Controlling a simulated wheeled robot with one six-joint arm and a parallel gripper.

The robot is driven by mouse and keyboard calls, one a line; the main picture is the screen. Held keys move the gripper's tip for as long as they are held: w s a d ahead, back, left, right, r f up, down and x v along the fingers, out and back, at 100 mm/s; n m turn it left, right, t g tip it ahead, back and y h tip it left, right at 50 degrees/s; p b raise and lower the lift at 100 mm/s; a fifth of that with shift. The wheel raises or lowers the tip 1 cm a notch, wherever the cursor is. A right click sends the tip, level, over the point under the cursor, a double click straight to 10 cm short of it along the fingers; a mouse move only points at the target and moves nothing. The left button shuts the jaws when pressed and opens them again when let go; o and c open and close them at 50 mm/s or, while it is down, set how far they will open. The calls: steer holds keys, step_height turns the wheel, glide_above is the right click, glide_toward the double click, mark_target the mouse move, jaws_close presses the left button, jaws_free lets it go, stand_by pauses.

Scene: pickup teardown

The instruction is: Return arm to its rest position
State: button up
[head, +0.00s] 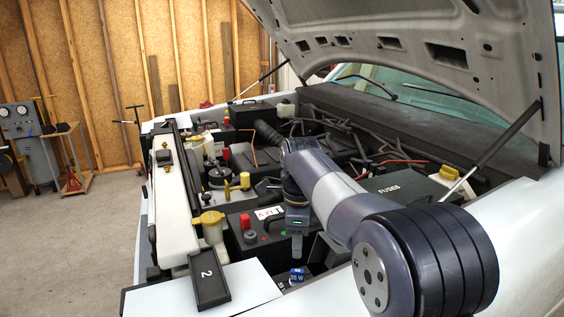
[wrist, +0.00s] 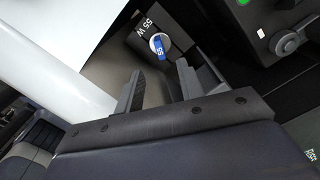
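My arm reaches from the lower right over the open engine bay. My gripper (head: 297,246) points down near the front edge of the bay, beside the black battery (head: 268,237). In the wrist view my gripper (wrist: 159,68) shows two grey fingers apart with nothing between them. A blue piece marked 55 (wrist: 159,46) sits on a pale round seat beyond the fingertips, beside a "55 W" label. It also shows just below my gripper in the head view (head: 297,274). I cannot tell the height of the fingertips above it.
The raised hood (head: 420,45) hangs over the bay, held by a strut (head: 505,135). A fuse box (head: 390,187) lies right of my arm. A black tray marked 2 (head: 208,285) rests on a white panel (head: 255,283). Hoses crowd the back. The floor at left is open.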

mark_target(297, 271)
step_height(297, 271, down, 8)
steer(key=shift+r+p, duration=0.15)
steer(key=shift+p, duration=0.35)
steer(key=shift+r+p, duration=0.3)
steer(key=shift+r, duration=0.6)
